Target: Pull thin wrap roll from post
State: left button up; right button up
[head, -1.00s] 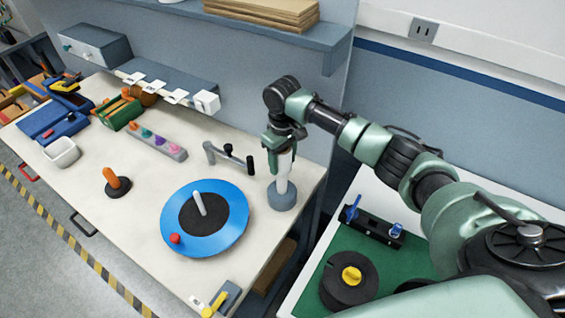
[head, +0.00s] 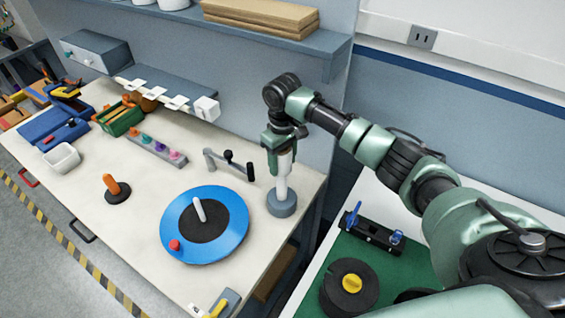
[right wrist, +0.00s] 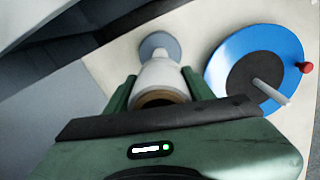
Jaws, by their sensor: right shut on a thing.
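The thin wrap roll (head: 285,163) is white and upright, and its brown core ring shows in the right wrist view (right wrist: 160,97). My right gripper (head: 280,150) is shut on its upper part, with a green finger on each side of it in the right wrist view (right wrist: 160,92). A narrower pale post (head: 281,188) shows below the roll, rising from a round grey base (head: 281,204) near the table's right edge. I cannot tell whether the roll's lower end is still around the post tip. My left gripper is not in view.
A blue disc with a black centre, pale spindle (head: 201,211) and red knob lies left of the post. A dark-handled bracket (head: 230,162) stands close by. The wall and shelf (head: 270,35) are behind. A green-topped bench (head: 385,270) is at right.

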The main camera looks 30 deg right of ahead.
jog(key=shift+r, duration=2)
